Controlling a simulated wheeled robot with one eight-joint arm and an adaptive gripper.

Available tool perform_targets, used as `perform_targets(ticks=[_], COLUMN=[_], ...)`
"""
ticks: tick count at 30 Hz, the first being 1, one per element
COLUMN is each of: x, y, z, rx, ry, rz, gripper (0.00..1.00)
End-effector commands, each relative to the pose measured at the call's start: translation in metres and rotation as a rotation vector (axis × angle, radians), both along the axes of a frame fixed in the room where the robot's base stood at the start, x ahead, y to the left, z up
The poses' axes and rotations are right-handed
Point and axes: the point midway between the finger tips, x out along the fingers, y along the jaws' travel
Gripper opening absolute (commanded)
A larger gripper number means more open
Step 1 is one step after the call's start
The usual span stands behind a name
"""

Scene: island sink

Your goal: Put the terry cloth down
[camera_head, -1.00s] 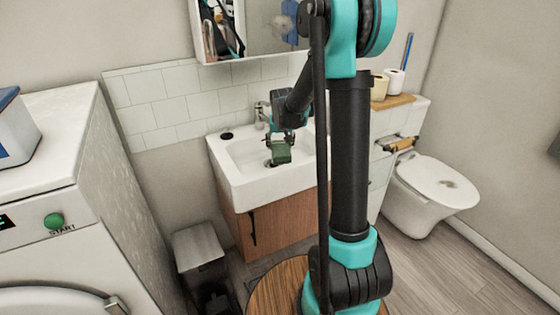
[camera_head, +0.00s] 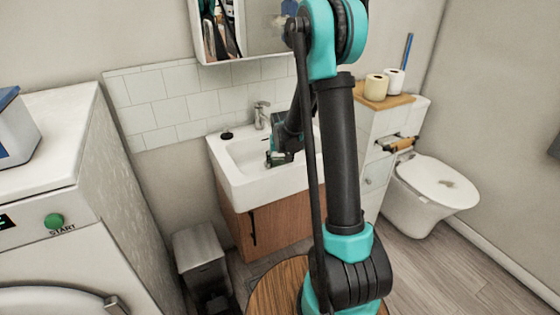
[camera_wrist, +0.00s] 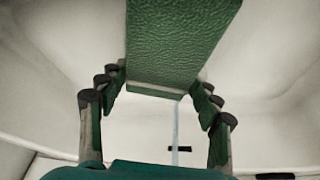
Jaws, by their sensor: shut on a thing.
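The terry cloth (camera_wrist: 180,42) is a green, textured, flat slab in the wrist view. It stands out past my fingertips toward the top of the picture, with the white basin behind it. My gripper (camera_wrist: 160,88) is shut on it, one set of fingers on each side. In the head view my gripper (camera_head: 283,157) is over the front part of the sink basin (camera_head: 240,150). There the cloth shows only as a small dark green patch, mostly hidden by the gripper. I cannot tell whether the cloth touches the basin.
The tap (camera_head: 261,115) stands at the basin's back edge, with a dark round object (camera_head: 227,136) on the rim to its left. A washing machine (camera_head: 50,190) is at left, a bin (camera_head: 200,262) below the sink, and a toilet (camera_head: 432,190) at right.

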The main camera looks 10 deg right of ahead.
Motion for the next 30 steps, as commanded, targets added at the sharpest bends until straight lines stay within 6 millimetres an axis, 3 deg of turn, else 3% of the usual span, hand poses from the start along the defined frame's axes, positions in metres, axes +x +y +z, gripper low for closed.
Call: perform_targets(ticks=[1, 2, 6, 20, 30], x=[0.0, 0.0, 0.0, -0.002, -0.022], y=[0.0, 0.0, 0.0, 0.0, 0.002], z=[-0.002, -0.002, -0.001, 0.006, 0.052], rx=[0.0, 0.0, 0.0, 0.0, 0.0], ry=[0.0, 0.0, 0.0, 0.0, 0.0], rz=[0.0, 0.0, 0.0, 0.0, 0.0], gripper=[0.31, 0.66, 0.83, 0.84, 0.84])
